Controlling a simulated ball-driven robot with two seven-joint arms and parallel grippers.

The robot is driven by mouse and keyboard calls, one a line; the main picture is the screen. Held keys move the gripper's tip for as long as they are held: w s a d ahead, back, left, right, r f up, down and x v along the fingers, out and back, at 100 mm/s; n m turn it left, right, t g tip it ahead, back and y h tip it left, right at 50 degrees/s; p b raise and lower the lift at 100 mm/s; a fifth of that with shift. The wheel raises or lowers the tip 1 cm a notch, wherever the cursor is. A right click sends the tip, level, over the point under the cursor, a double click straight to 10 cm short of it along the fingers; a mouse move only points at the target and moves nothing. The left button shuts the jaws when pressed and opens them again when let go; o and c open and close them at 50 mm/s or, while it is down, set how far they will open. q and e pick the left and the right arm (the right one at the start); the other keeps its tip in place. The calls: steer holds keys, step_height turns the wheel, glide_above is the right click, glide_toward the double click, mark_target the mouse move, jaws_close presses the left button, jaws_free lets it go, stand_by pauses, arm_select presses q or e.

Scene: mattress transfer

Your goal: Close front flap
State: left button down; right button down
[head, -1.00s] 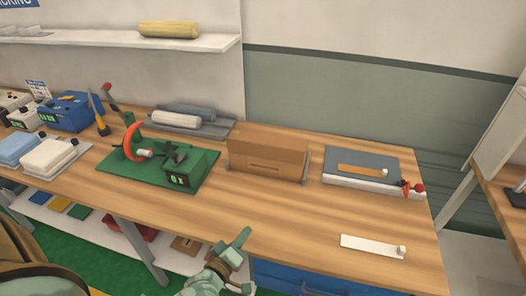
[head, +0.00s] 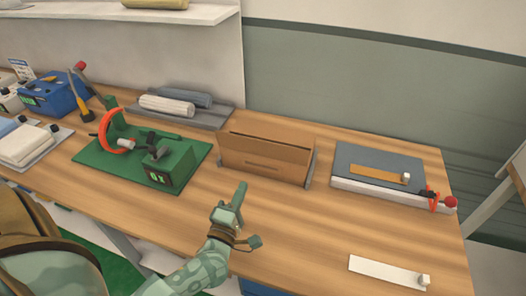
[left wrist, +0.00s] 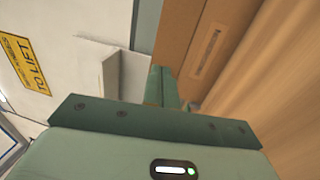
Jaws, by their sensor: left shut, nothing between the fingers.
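A brown cardboard box (head: 262,170) stands on the wooden bench between two low grey side pieces. Its top looks open, with upright panels at front and back; I cannot tell exactly which panel is the front flap. The box's face with a slot-like mark also shows in the left wrist view (left wrist: 205,45). My left gripper (head: 240,190) is in front of the box, a little below its left part in the head view, pointing up and apart from it. Its fingers (left wrist: 161,85) are shut and empty. My right gripper is not in view.
A green fixture (head: 140,160) with a red-orange ring stands left of the box. A grey-topped board (head: 378,157) with a red-knobbed clamp lies right. A white strip (head: 385,272) lies front right. Rolls (head: 170,104) lie on a grey tray behind. The bench (head: 300,225) before the box is clear.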

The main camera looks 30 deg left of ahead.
mark_target(262, 143)
arm_select(q)
steer(key=x, duration=1.4)
steer(key=shift+b, duration=0.35)
